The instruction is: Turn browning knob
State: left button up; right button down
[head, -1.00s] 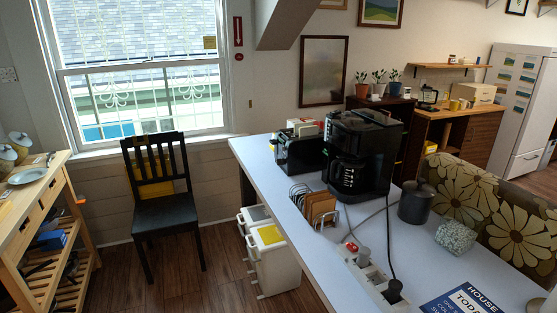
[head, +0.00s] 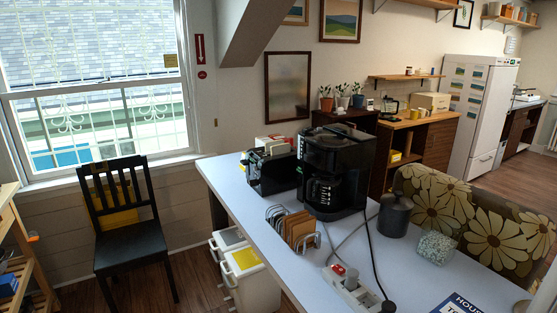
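A black toaster (head: 270,174) stands near the far left end of the white table (head: 225,187), left of the coffee maker. Its browning knob is too small or hidden to make out. Neither of my grippers shows in the head view.
A black coffee maker (head: 336,172) stands close on the toaster's right. In front are a rack with brown slices (head: 296,228) and a power strip (head: 352,288) with cables. A dark canister (head: 394,216) and speckled pot (head: 435,247) are to the right. A black chair (head: 130,237) stands left of the table.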

aim_at(252, 183)
jog(key=i+j+z, duration=0.1)
jog(key=j, duration=0.35)
jog(key=i+j+z, duration=0.1)
jog(key=j, duration=0.4)
jog(key=i+j+z, duration=0.15)
jog(key=j, duration=0.35)
jog(key=i+j+z, duration=0.1)
jog(key=j, duration=0.45)
jog(key=i+j+z, duration=0.1)
jog(key=j, duration=0.4)
jog(key=i+j, duration=0.15)
jog(key=j, duration=0.2)
jog(key=i+j, duration=0.15)
jog(key=j, duration=0.15)
